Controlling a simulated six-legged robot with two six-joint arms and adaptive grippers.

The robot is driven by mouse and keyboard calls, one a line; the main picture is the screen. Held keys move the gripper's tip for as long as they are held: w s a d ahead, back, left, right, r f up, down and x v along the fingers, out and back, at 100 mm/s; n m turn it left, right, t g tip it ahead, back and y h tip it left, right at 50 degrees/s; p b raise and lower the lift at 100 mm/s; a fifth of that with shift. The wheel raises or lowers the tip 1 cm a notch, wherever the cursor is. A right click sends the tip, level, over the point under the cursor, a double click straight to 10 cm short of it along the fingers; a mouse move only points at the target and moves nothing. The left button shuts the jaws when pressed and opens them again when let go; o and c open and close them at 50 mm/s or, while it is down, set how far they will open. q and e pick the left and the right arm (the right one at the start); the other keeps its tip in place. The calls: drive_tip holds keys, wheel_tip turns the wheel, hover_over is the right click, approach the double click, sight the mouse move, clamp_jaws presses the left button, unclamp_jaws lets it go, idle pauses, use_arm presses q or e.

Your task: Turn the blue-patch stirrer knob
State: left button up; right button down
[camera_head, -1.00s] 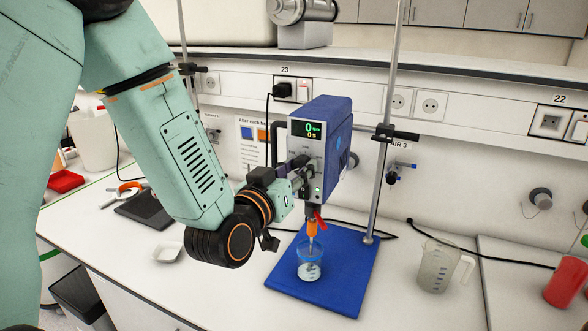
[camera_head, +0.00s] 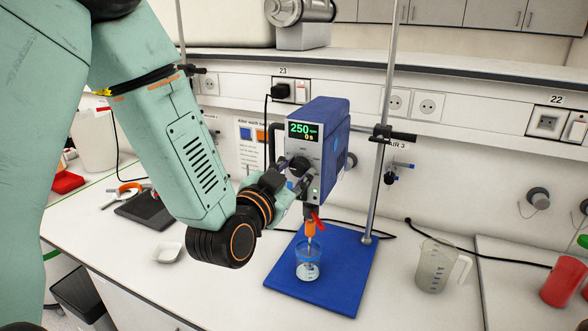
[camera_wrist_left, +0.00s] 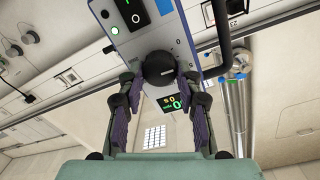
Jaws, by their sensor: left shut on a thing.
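The stirrer (camera_head: 333,135) is a blue box with a grey front, on a rod above a blue base plate (camera_head: 345,268). Its display (camera_head: 303,131) reads 250 in green with 0 s below. The round black stirrer knob (camera_head: 299,166) is on the front below the display; it also shows in the left wrist view (camera_wrist_left: 159,68). My left gripper (camera_head: 296,174) is at the knob, its fingers partly covering the panel. In the left wrist view the two fingertips (camera_wrist_left: 160,78) are on either side of the knob, closed on it. My right gripper is in neither view.
A beaker (camera_head: 308,264) stands on the base plate under the orange stirrer shaft. A clear jug (camera_head: 437,268) and a red cup (camera_head: 563,282) stand to the right. A white dish (camera_head: 168,252) lies left, near a dark pad (camera_head: 146,212). The rod (camera_head: 382,150) rises behind the stirrer.

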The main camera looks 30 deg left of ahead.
use_arm(q)
drive_tip(key=m, duration=0.5)
drive_tip(key=shift+p, duration=0.4)
drive_tip(key=m, duration=0.5)
drive_tip(key=shift+d+m+y+p, duration=0.1)
drive_tip(key=shift+m+y+p, duration=0.2)
drive_tip(key=shift+m, duration=0.1)
drive_tip(key=o, duration=1.2)
drive_tip(key=shift+w, duration=0.1)
drive_tip(key=shift+c, duration=0.2)
